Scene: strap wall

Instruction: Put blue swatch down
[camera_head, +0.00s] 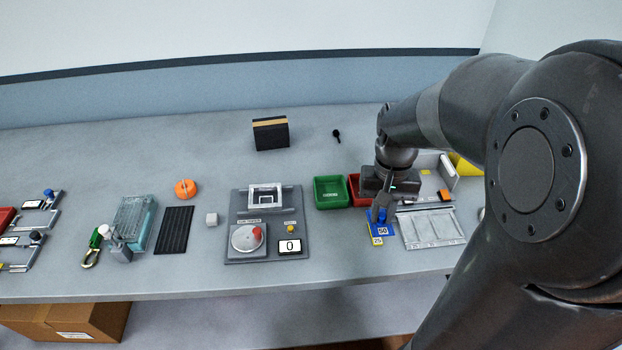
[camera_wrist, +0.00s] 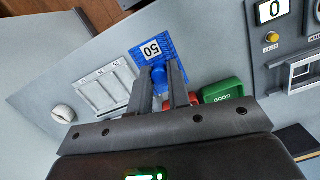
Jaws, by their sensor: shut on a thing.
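I cannot tell whether the blue swatch touches the table or the yellow swatch.
A grey slotted tray (camera_head: 429,229) lies just right of the swatch. A green bin (camera_head: 331,192) and a red bin (camera_head: 354,188) stand behind and left. A dial panel (camera_head: 262,225) is further left. Bare table lies between the panel and the swatch.

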